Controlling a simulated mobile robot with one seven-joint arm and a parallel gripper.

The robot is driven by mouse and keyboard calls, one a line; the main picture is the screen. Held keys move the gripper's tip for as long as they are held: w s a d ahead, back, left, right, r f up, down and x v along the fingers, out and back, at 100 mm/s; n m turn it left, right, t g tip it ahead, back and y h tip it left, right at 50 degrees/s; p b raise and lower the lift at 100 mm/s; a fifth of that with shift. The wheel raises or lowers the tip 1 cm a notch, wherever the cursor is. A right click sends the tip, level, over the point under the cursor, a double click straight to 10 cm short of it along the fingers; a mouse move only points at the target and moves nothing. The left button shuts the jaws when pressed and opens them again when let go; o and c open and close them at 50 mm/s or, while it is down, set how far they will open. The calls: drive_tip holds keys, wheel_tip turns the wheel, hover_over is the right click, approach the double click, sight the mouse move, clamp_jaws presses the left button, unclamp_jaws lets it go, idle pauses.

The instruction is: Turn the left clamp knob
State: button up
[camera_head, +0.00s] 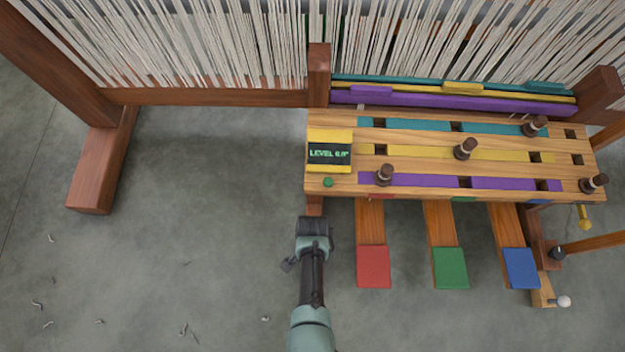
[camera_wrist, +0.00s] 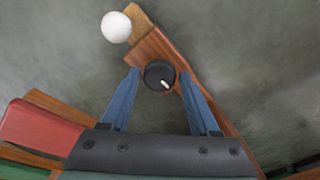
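The left clamp knob (camera_wrist: 157,72) is a round black knob with a short white pointer mark, set on a reddish wooden beam (camera_wrist: 213,100). In the wrist view the mark points to the lower right. My gripper (camera_wrist: 159,73) is open, its two blue fingers on either side of the knob with small gaps beside it. I cannot tell how far their tips are above the beam. In the head view my gripper (camera_head: 314,230) is in front of the bench's left end, left of the red pedal. This knob is hidden there behind my arm.
A white ball (camera_wrist: 116,27) sits by the beam's end. The red pedal (camera_head: 373,267), green pedal (camera_head: 450,268) and blue pedal (camera_head: 521,268) stand to the right. A display (camera_head: 329,153) on the bench (camera_head: 440,134) reads "LEVEL", its value unclear. Another black knob (camera_head: 557,253) is far right.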

drive_tip(key=shift+o, duration=1.1)
drive_tip(key=shift+r, duration=0.15)
wheel_tip(320, 180, up, 13)
drive_tip(key=p, duration=0.9)
drive_tip(key=shift+f, duration=0.2)
